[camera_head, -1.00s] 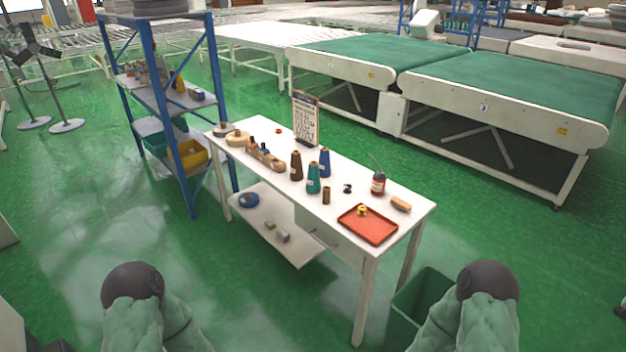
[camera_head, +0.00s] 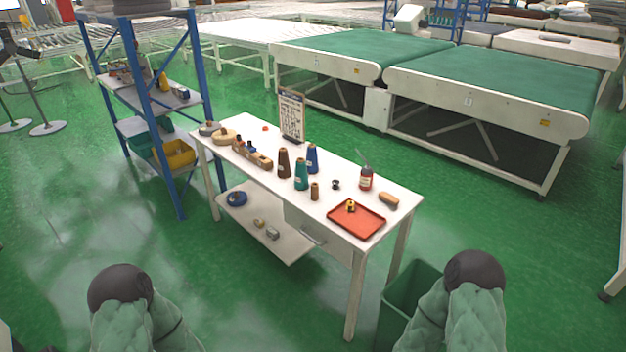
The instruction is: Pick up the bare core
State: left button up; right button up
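A small bare brown core (camera_head: 314,191) stands upright on the white table (camera_head: 262,126), in front of the teal thread cone (camera_head: 301,175). A dark brown cone (camera_head: 284,164) and a blue cone (camera_head: 312,159) stand close behind it. An orange-red tray (camera_head: 343,225) lies to its right near the table's front edge, with a small yellow and dark item (camera_head: 351,206) in it. Only green-sleeved parts of my two arms with dark round joints show at the bottom, well apart from the table. Neither gripper shows.
A sign (camera_head: 292,114) stands at the table's back. A green bin (camera_head: 408,296) is at the table's right front. A blue-framed shelf (camera_head: 181,126) stands left. The floor in front is clear.

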aim_at(314, 186)
jog(key=i+j, duration=0.2)
jog(key=i, duration=0.25)
jog(key=i+j, duration=0.2)
jog(key=i, duration=0.25)
jog(key=i+j, duration=0.2)
jog(key=i, duration=0.3)
